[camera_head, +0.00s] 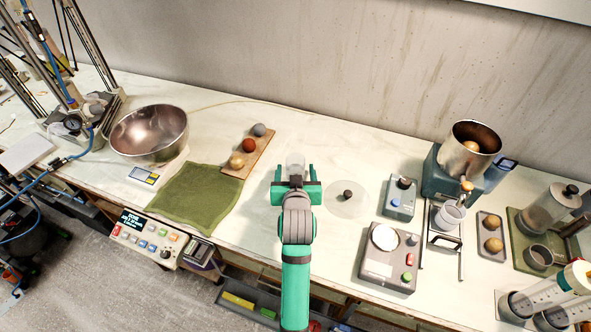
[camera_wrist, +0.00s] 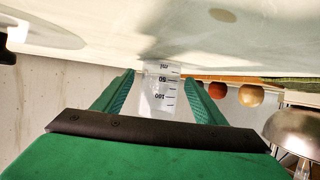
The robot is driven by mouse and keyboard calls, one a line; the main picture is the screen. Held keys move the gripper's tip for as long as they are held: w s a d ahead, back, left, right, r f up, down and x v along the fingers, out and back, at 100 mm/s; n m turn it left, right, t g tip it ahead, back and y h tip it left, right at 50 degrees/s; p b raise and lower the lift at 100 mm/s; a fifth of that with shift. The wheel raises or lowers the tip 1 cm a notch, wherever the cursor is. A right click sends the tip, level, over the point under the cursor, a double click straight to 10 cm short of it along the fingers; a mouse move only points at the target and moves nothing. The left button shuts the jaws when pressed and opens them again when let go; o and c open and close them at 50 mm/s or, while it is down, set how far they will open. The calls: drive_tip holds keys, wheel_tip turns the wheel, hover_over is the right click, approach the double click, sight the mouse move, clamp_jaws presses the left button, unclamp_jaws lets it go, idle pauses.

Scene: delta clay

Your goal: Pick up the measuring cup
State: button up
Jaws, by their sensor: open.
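The measuring cup (camera_wrist: 158,92) is clear, with black ml marks of 50 and 100 upside down in the wrist view. In the head view it is the small clear vessel (camera_head: 295,159) on the white table, just beyond my gripper (camera_head: 297,173). In the wrist view the cup shows between the two green fingers of my gripper (camera_wrist: 159,82), with a gap on each side. The fingers are apart and hold nothing.
A clear disc with a dark knob (camera_head: 347,195) lies close right of my gripper. A green cloth (camera_head: 197,194) and a wooden board (camera_head: 262,152) with several balls lie left, with a steel bowl (camera_head: 150,135) farther left. Control boxes (camera_head: 390,262) and a dispenser (camera_head: 462,170) stand right.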

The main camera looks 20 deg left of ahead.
drive_tip(key=shift+w+a+f, duration=0.15)
drive_tip(key=shift+w+f, duration=0.05)
drive_tip(key=shift+w, duration=0.3)
drive_tip(key=c, duration=1.2)
drive_tip(key=shift+r, duration=0.15)
